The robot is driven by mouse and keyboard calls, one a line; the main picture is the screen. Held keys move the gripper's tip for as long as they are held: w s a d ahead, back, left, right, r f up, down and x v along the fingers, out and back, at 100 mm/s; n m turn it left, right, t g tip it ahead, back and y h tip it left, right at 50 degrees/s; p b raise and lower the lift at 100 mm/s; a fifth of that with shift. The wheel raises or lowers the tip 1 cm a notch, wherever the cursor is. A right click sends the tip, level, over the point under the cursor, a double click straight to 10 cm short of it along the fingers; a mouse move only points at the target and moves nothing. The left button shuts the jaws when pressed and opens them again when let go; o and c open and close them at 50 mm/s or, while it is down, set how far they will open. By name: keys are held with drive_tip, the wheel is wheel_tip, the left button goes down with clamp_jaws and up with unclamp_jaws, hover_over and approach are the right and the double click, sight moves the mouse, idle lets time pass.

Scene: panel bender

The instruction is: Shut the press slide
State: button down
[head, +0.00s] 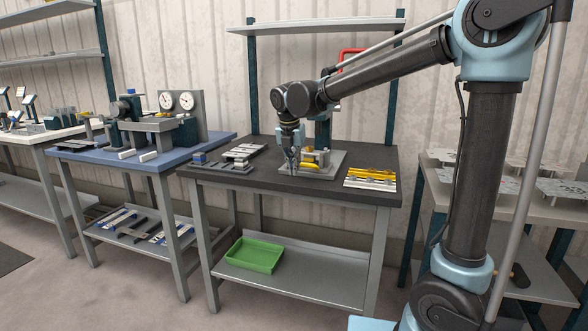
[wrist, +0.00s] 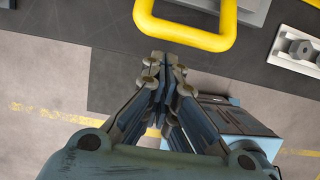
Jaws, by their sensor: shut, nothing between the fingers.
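The press (head: 325,128) stands at the back of the dark worktable, partly hidden behind my arm, with a red handle (head: 350,56) at its top. Its grey base plate (head: 332,160) lies on the tabletop. A yellow bar-like handle (head: 311,167) shows low at its front. In the wrist view a yellow loop handle (wrist: 190,42) spans the top, just beyond my fingertips. My gripper (head: 291,164) points down at the left of the base plate. In the wrist view my gripper (wrist: 166,62) is shut and empty, apart from the loop. How far open the slide is, I cannot tell.
Yellow and grey strips (head: 370,178) lie right of the base plate. A green tray (head: 255,254) sits on the lower shelf. In the wrist view a bolted grey block (wrist: 298,44) stands at right.

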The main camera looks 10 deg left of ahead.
sight(306, 151)
drive_tip(key=shift+w, duration=0.4)
drive_tip(key=w, duration=0.9)
drive_tip(key=w+d, duration=0.1)
drive_tip(key=w, duration=0.3)
drive_tip(key=shift+w+d, duration=0.1)
drive_tip(key=shift+w, duration=0.15)
drive_tip(key=shift+w+r, duration=0.1)
drive_tip(key=shift+w, duration=0.05)
